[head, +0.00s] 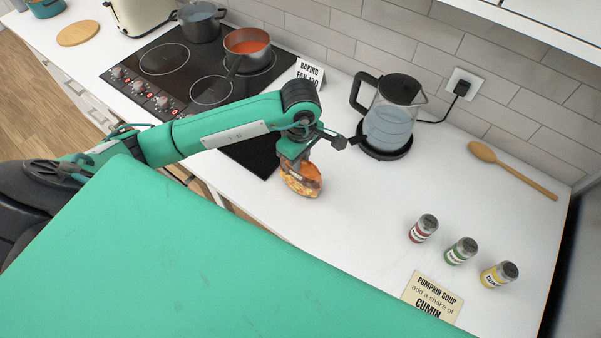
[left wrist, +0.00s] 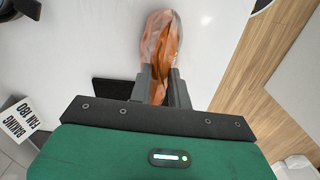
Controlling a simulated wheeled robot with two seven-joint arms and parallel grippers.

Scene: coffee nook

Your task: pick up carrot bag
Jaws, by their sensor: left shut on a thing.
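The carrot bag (head: 303,181) is an orange-brown packet on the white counter, just right of the black hob. My left gripper (head: 292,166) reaches down onto it from above and is shut on it. In the left wrist view the carrot bag (left wrist: 160,45) sticks out beyond the two dark fingers (left wrist: 159,88), which pinch its near end. I cannot tell whether the bag still touches the counter. My right gripper is not in view.
A glass kettle (head: 389,125) stands behind and right of the bag. A sign (head: 310,73) and a red-filled pot (head: 247,48) are behind. Counter between is clear.

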